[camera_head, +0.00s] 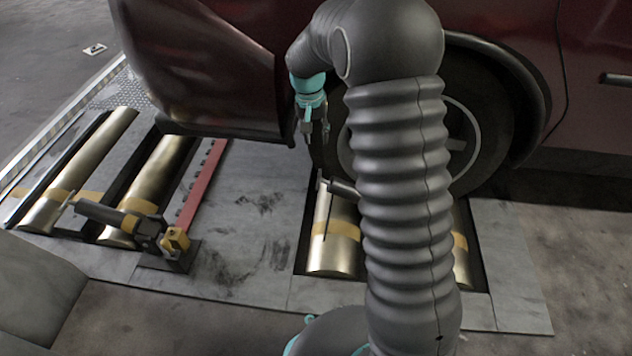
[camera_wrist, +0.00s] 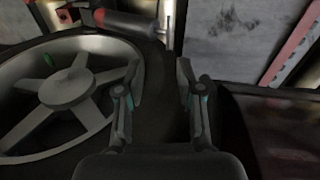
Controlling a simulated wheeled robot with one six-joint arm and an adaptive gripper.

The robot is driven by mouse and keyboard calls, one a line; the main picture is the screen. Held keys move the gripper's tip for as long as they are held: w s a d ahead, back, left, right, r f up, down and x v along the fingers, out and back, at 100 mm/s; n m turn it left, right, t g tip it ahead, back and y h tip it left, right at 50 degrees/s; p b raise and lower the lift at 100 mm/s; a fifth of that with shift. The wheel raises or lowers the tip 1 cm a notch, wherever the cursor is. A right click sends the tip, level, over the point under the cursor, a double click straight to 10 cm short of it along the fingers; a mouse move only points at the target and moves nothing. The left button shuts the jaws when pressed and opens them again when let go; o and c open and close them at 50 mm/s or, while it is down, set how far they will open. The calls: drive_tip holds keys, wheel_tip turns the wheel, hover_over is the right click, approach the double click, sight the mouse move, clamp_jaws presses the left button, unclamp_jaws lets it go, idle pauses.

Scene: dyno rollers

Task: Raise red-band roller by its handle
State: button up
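My gripper (camera_head: 317,132) hangs beside the front wheel of the dark red car, with nothing between its fingers. In the wrist view its two fingers (camera_wrist: 160,82) stand apart. A dark handle (camera_head: 343,188) with an upright metal rod is below and right of the gripper, over the right roller (camera_head: 330,257); my arm hides part of this area. The visible roller bands look yellow; I cannot make out a red band on a roller.
Two brass rollers (camera_head: 160,170) with yellow bands and another dark handle (camera_head: 105,215) are at the left. A red rail (camera_head: 204,183) lies beside them. The car body (camera_head: 200,60) and wheel (camera_wrist: 68,90) are close to the gripper. Bare plate (camera_head: 250,235) lies between the roller sets.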

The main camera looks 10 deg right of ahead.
drive_tip(key=shift+m+g, duration=0.3)
drive_tip(key=shift+g, duration=0.2)
drive_tip(key=w+f, duration=0.1)
drive_tip(key=f, duration=0.7)
drive_tip(key=w+f+b, duration=0.1)
drive_tip(key=f, duration=0.6)
drive_tip(key=w+d+f+b, duration=0.1)
drive_tip(key=f, duration=0.7)
drive_tip(key=shift+w+f, duration=0.2)
drive_tip(key=shift+f, duration=0.1)
drive_tip(key=shift+c, duration=0.3)
clamp_jaws()
